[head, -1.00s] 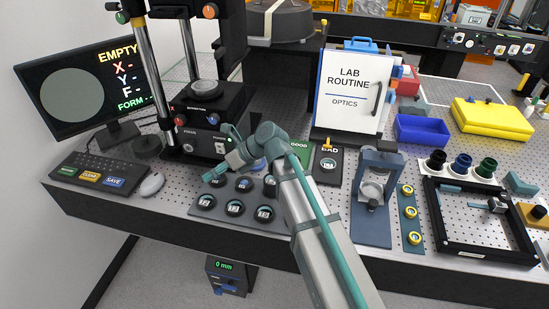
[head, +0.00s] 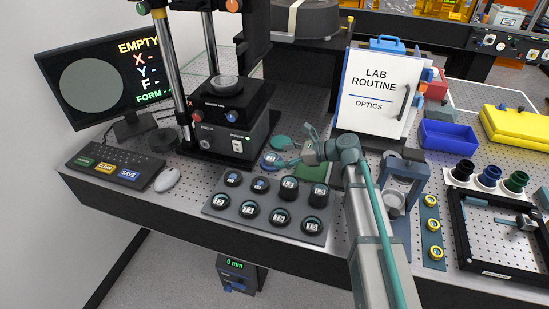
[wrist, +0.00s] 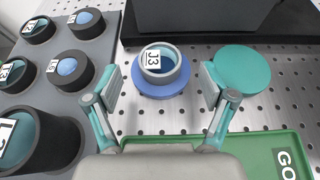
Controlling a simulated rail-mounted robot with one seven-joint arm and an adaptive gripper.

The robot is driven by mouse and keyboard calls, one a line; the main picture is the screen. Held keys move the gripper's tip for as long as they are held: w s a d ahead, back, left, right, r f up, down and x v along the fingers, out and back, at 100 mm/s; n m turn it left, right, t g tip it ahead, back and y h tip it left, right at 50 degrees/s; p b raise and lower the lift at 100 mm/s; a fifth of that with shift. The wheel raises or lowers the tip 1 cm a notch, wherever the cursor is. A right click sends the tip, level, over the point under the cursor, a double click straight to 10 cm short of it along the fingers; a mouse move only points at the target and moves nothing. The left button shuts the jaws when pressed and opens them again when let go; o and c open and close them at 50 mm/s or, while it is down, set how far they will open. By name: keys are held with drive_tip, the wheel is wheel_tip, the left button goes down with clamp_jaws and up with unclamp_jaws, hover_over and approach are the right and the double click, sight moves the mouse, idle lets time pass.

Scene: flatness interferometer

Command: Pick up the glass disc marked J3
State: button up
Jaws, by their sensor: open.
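The disc marked J3 (wrist: 158,63) sits inside a grey ring on a round blue base (wrist: 160,90) on the perforated table. Its white J3 label faces up. In the head view the blue base with the disc (head: 271,161) stands in front of the dark instrument. My gripper (wrist: 160,82) is open, with one finger on each side of the blue base, and nothing is held. It also shows in the head view (head: 294,149), just right of the disc. Whether a finger touches the base, I cannot tell.
A teal round lid (wrist: 241,68) lies right of the blue base, close to the right finger. A green GOOD tray (wrist: 255,150) is at the lower right. A grey rack (head: 230,205) of several dark labelled holders stands to the left. The black instrument (head: 232,140) is behind.

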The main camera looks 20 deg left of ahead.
sight(273, 157)
drive_tip(key=shift+p+x, duration=0.3)
drive_tip(key=shift+x, duration=1.35)
drive_tip(key=shift+d, duration=0.1)
drive_tip(key=c, duration=1.3)
drive_tip(key=shift+r, duration=0.15)
